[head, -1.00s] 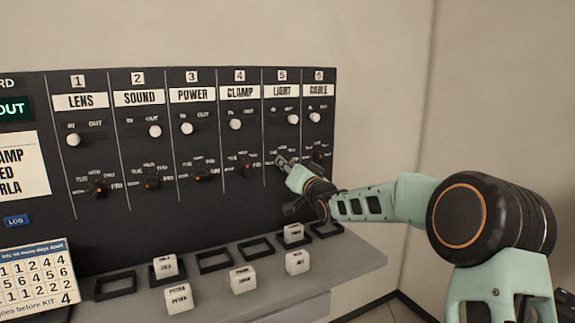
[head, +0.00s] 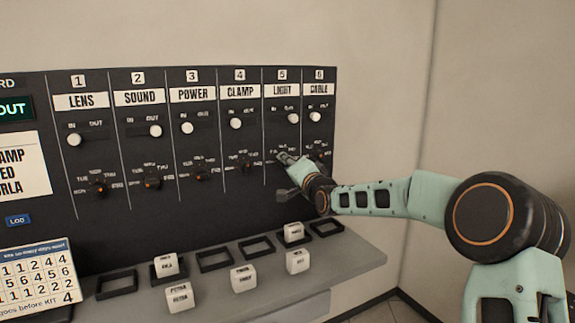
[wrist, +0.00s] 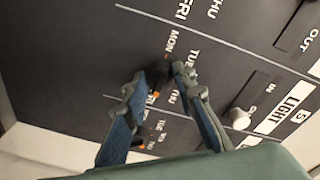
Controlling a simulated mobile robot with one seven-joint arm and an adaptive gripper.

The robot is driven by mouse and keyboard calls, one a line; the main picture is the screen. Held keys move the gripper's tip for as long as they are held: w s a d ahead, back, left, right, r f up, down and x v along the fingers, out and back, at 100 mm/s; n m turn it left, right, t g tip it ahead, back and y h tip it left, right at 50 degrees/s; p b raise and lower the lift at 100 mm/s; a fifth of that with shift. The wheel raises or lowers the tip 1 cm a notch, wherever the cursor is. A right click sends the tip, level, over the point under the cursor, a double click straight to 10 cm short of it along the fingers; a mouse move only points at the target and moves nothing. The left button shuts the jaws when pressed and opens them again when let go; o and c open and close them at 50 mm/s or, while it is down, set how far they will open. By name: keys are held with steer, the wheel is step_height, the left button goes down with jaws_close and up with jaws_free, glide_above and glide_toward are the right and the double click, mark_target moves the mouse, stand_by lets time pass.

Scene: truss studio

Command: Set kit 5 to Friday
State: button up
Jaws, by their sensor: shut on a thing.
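The kit 5 column has a LIGHT label (head: 283,91) with a white slide knob (head: 293,118) on its OUT side. Its day dial (wrist: 160,72) is dark and sits between my fingertips, partly hidden by them. My gripper (head: 283,160) is shut on this dial; in the wrist view its two fingers (wrist: 156,84) close on it from both sides. MON (wrist: 173,40) and TUE (wrist: 193,56) print shows around the dial. A small orange mark shows close to the FRI print (wrist: 152,98) and another near MON. I cannot tell which one is the pointer.
Neighbouring dials for CLAMP (head: 246,166) and CABLE (head: 318,158) are close on either side. Below, a grey ledge (head: 345,262) holds black square frames and several white lettered cubes (head: 243,280). A number card (head: 35,275) is at lower left.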

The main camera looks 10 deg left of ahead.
jaws_close()
steer(key=o, duration=1.1)
jaws_free()
steer(key=shift+o, duration=0.2)
steer(key=shift+s, duration=0.1)
steer(key=v, duration=1.2)
steer(key=shift+f, duration=0.1)
